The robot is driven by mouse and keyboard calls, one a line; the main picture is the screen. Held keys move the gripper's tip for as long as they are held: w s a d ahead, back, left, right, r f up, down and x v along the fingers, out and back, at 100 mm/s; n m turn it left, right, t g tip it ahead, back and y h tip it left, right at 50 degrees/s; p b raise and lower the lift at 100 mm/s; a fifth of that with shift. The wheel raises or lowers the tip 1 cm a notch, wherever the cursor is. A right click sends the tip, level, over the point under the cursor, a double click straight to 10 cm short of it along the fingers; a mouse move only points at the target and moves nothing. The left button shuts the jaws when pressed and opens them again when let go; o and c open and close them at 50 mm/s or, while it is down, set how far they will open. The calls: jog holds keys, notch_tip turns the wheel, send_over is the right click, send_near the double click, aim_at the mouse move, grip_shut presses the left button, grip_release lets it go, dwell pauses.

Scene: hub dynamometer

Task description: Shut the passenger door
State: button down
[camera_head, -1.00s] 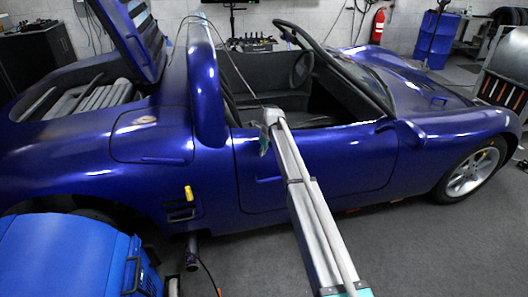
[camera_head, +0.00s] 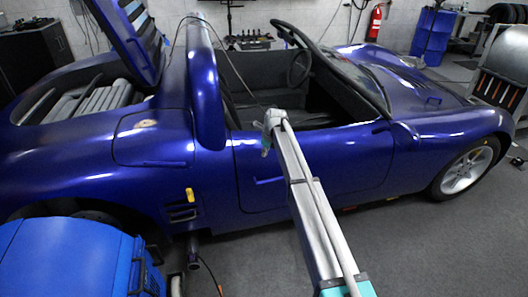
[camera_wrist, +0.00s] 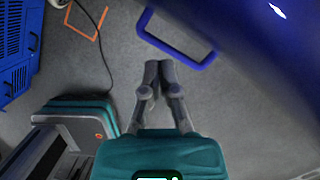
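The passenger door (camera_head: 335,165) is the blue side panel of the open-top car in the head view. Its rear edge runs down just behind its bar-shaped handle (camera_head: 268,181). I cannot tell whether the door is fully closed or slightly ajar. My gripper (camera_wrist: 158,72) has its fingertips together with nothing between them in the wrist view. In that view the U-shaped blue handle (camera_wrist: 182,47) lies just beyond and right of the fingertips, apart from them. In the head view my gripper is mostly hidden by my arm, above the handle near the door's rear top.
A blue machine (camera_head: 70,260) stands at the lower left, beside the car's rear. A yellow-handled item (camera_head: 190,194) sticks out near the side vent. An orange outline (camera_wrist: 88,20) and a black cable lie on the floor.

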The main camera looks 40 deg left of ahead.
jog(key=s+p+v, duration=0.1)
jog(key=p+v, duration=0.4)
jog(key=v, duration=0.1)
jog(key=shift+s+r+p, duration=0.2)
jog(key=shift+r+p, duration=0.1)
jog(key=shift+p, duration=0.1)
dwell(0.6)
jog(key=w+d+r+n+p, duration=0.1)
jog(key=d+r+n+p, duration=0.15)
jog(key=d, duration=1.15)
jog(key=w+d+r+n+h+p, duration=0.1)
jog(key=d+n, duration=0.2)
jog(key=d, duration=1.1)
jog(key=w+d+r+n+p, duration=0.1)
jog(key=d+n+p, duration=0.15)
jog(key=d, duration=1.15)
jog(key=s+d+r+n+p, duration=0.1)
jog(key=s+d+n, duration=0.2)
jog(key=d, duration=0.8)
jog(key=s+d+r+n+h+p, duration=0.1)
jog(key=s+d+r+n, duration=0.1)
jog(key=s+d, duration=0.6)
jog(key=s+d+r+n+h+p, duration=0.1)
jog(key=s+d+n, duration=0.4)
jog(key=d, duration=0.9)
jog(key=shift+s+r+p, duration=0.45)
jog(key=shift+s+p, duration=0.05)
jog(key=shift+d, duration=0.1)
